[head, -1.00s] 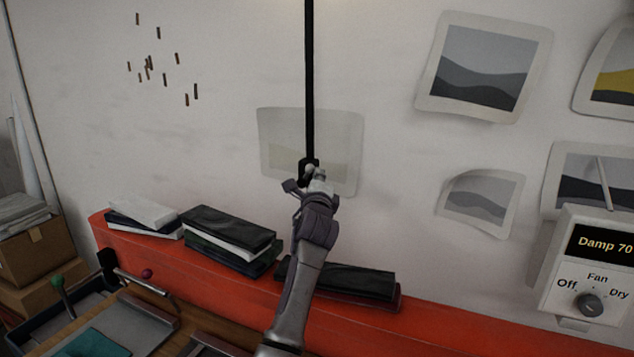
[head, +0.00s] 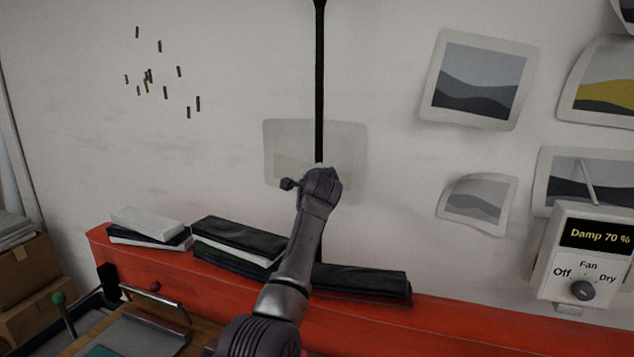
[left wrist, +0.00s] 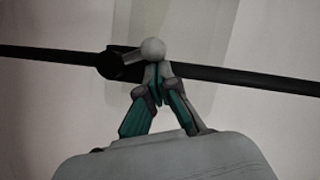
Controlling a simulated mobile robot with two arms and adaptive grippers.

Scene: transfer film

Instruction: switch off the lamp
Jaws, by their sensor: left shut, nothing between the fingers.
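The lamp's thin black pole (head: 319,80) runs up the white wall in the head view; no lamp head shows. In the left wrist view the pole (left wrist: 250,78) crosses the picture, with a black switch housing (left wrist: 112,62) and a short lever ending in a pale round knob (left wrist: 153,48). My left gripper (left wrist: 158,75) is shut and empty, its teal-lined fingertips right at the knob. I cannot tell whether they touch it. In the head view my left wrist hides the switch, and my left gripper (head: 316,172) is seen from behind. My right gripper is not in view.
A red ledge (head: 450,318) runs below, with stacks of dark and white packs (head: 240,235). A control box (head: 590,245) with a dial reading Off, Fan, Dry hangs at right. Pictures (head: 478,80) are fixed on the wall. Boxes (head: 28,275) stand at left.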

